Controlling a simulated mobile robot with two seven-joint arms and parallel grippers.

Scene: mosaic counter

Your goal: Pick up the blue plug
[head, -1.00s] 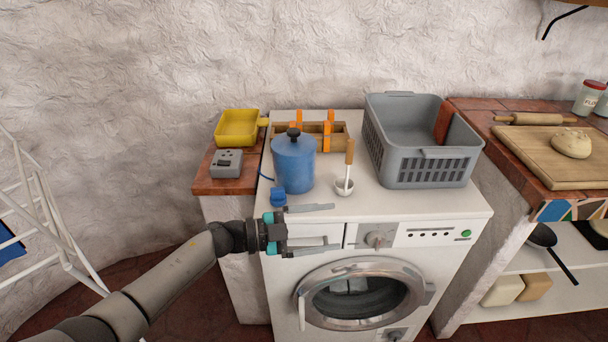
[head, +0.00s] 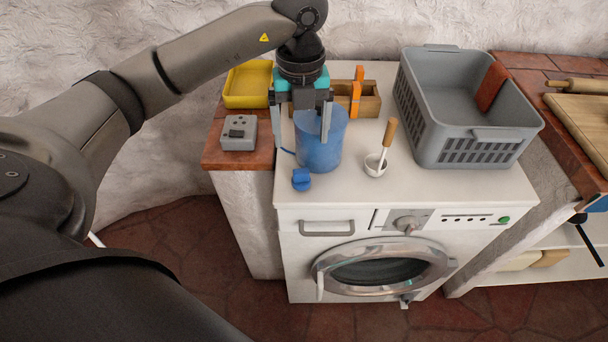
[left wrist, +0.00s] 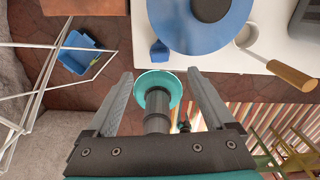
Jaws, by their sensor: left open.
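The blue plug (head: 301,180) lies on the white machine top near its front left edge, just in front of the blue canister (head: 318,150). In the left wrist view the plug (left wrist: 159,52) shows beside the canister's round lid (left wrist: 205,18), ahead of the fingertips. My left gripper (head: 303,143) points down with its fingers spread and empty. In the head view its fingers overlap the canister, above and behind the plug. A short piece of blue cord shows at the canister's left side; the rest is hidden. My right gripper is not in view.
A grey socket box (head: 239,133) and a yellow tray (head: 249,84) stand on the tiled ledge at left. A wooden box (head: 366,99) is behind the canister. A ladle (head: 387,140) and a grey basket (head: 462,145) stand to the right.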

